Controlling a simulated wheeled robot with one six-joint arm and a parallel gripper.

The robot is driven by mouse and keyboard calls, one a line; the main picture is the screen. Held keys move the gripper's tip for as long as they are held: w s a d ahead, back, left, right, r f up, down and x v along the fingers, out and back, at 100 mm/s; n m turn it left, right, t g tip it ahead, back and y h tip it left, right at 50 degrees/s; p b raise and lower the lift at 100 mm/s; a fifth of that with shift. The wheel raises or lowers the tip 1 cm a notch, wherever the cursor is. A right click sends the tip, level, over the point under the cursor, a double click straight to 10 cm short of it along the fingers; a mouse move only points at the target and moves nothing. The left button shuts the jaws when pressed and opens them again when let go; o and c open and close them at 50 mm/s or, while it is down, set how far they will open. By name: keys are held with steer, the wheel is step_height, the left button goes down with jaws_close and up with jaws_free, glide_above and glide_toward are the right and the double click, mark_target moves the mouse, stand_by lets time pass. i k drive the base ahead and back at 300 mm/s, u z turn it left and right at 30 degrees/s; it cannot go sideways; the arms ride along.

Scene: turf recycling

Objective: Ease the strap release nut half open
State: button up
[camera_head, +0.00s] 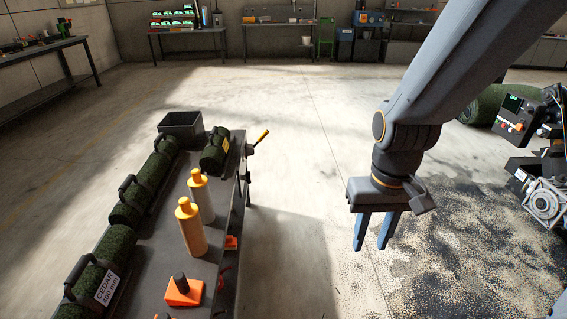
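My gripper (371,246) hangs fingers-down over the concrete floor, right of the bench. Its two blue fingers stand apart with nothing between them, so it is open and empty. I cannot make out a strap release nut for certain. A machine (517,112) at the right edge carries a control panel with a green screen and coloured buttons. Below the panel is a silver round hub or flange (543,204) in a square metal housing, partly cut off by the frame. My gripper is well to the left of this machine and touches nothing.
A dark bench (160,252) at left bears green turf rolls (124,211) with black handles, two orange-capped bottles (192,232), an orange block with a black knob (184,291) and a black bin (181,125). Dark granules (440,250) cover the floor at right. The middle floor is clear.

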mark_target(247, 176)
steer(key=z, duration=0.35)
steer(key=i, duration=1.1)
steer(key=u, duration=0.5)
steer(key=i, duration=0.95)
steer(key=u, duration=0.55)
